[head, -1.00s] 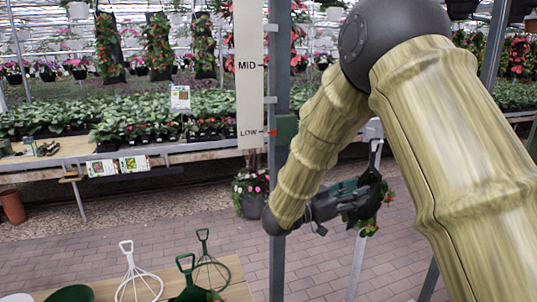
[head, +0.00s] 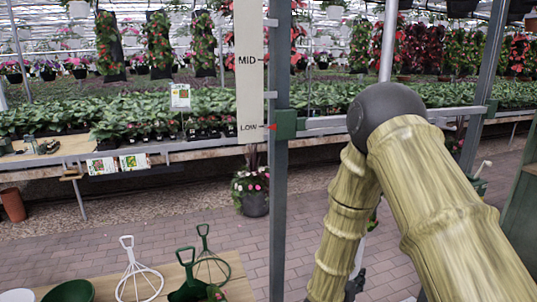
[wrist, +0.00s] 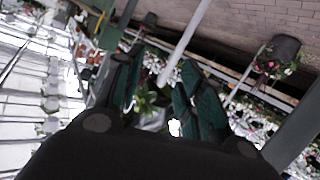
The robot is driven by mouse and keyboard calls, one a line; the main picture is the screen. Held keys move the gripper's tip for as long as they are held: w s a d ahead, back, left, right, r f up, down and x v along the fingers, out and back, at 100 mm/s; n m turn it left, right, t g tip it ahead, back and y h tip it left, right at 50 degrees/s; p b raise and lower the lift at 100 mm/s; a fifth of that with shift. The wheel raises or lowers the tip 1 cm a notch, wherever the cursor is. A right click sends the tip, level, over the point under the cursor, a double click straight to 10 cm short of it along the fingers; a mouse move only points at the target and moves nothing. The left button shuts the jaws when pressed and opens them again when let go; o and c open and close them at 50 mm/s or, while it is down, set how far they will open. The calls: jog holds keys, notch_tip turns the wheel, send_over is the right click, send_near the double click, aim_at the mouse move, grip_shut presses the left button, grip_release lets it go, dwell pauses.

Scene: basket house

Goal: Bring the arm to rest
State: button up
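My arm with its bark-textured covers is bent at a dark round elbow on the right of the head view, its forearm hanging down. My gripper (wrist: 157,78) shows in the wrist view with its two dark green fingers apart and nothing visibly held between them. Green leaves (wrist: 150,101) show through the gap; they look like background plants. In the head view only a small dark part of the gripper shows at the lower edge, beside the forearm; the rest is hidden or out of frame.
A green-grey post (head: 278,200) with a MID/LOW height strip (head: 249,90) stands left of my arm. A wooden table (head: 232,277) at lower left bears white and green baskets. A flower pot (head: 255,203) stands on the brick floor behind. A pale pole (wrist: 188,42) passes near the fingers in the wrist view.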

jog(key=s+a+f+n+g+y+b, duration=0.1)
jog(key=s+f+n+g+y, duration=0.35)
jog(key=s+f, duration=1.65)
jog(key=s+a+f+g+y, duration=0.1)
jog(key=s+f+g+y, duration=0.1)
jog(key=s, duration=0.9)
jog(key=s+a+f+g+y, duration=0.1)
jog(key=s+f+g+y, duration=0.2)
jog(key=s, duration=0.8)
notch_tip(320, 180, down, 3)
jog(key=shift+s+r+g+b, duration=0.1)
jog(key=shift+s+g+b, duration=0.25)
jog(key=shift+g, duration=0.7)
